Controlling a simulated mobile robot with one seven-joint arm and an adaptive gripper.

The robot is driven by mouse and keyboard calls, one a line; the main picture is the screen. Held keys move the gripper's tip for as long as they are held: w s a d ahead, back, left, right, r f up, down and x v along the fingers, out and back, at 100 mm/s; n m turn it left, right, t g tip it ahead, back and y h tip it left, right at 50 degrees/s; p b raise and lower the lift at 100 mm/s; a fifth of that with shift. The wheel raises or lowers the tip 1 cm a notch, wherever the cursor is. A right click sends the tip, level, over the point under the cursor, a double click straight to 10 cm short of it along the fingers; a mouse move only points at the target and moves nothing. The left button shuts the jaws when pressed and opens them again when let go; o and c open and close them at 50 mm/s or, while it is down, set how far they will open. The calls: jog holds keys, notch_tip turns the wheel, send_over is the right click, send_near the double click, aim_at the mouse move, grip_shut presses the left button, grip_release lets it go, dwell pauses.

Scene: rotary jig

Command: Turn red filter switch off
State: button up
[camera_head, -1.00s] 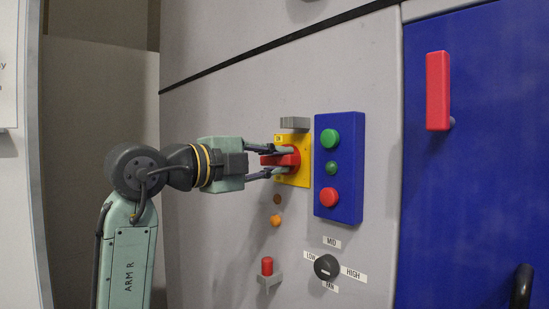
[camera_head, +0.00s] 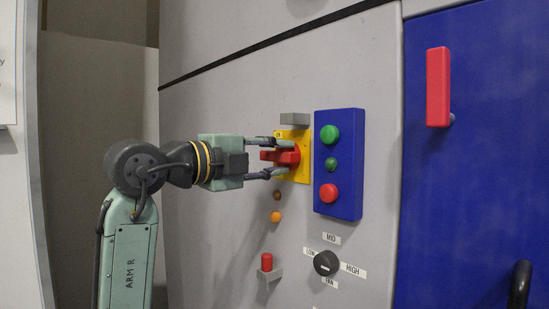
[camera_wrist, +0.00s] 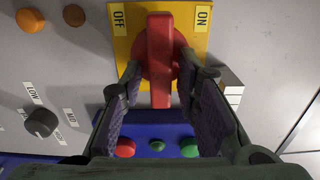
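The red switch (camera_head: 283,156) is a knob with a bar handle on a yellow plate (camera_head: 304,170). In the wrist view the red handle (camera_wrist: 160,60) stands upright in the picture, between the OFF label (camera_wrist: 118,19) at left and the ON label (camera_wrist: 202,18) at right. My gripper (camera_head: 287,158) reaches the switch from the left, with one finger above the handle and one below. In the wrist view my gripper (camera_wrist: 160,68) is open around the handle, with a gap showing on each side. The handle's base is in plain view.
A blue box (camera_head: 338,205) with green and red buttons stands just right of the switch. A grey block (camera_head: 294,119) juts out above the plate. Orange lamps (camera_head: 276,216), a red-topped switch (camera_head: 266,262) and a black dial (camera_head: 326,264) sit below.

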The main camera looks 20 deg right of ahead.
jog(key=shift+o, duration=0.4)
jog(key=shift+a, duration=0.15)
jog(key=v, duration=1.1)
jog(key=shift+s+a, duration=0.15)
jog(key=shift+a, duration=0.2)
jog(key=shift+r, duration=0.1)
